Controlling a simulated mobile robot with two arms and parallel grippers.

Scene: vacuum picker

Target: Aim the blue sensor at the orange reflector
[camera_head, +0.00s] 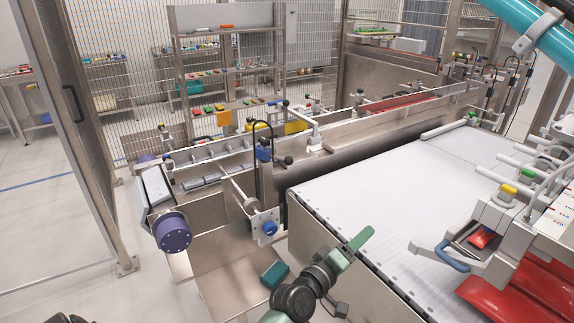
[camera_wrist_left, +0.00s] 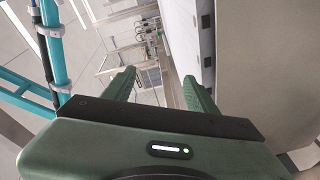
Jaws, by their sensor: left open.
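A small blue sensor-like part (camera_head: 264,154) with a black looped cable sits on an upright post beside the conveyor, left of the picture's middle. I cannot tell for certain which is the task's sensor. My left gripper (camera_head: 351,247) is above the near left edge of the white belt, apart from both blue parts. In the left wrist view its green fingers (camera_wrist_left: 160,92) are spread with nothing between them.
A white conveyor belt (camera_head: 400,190) fills the middle right. A metal side rail (camera_head: 370,125) runs behind it. A purple round drum (camera_head: 172,231) sticks out at the left. Machinery with red panels (camera_head: 520,290) crowds the right. A mesh fence stands behind; floor at left is clear.

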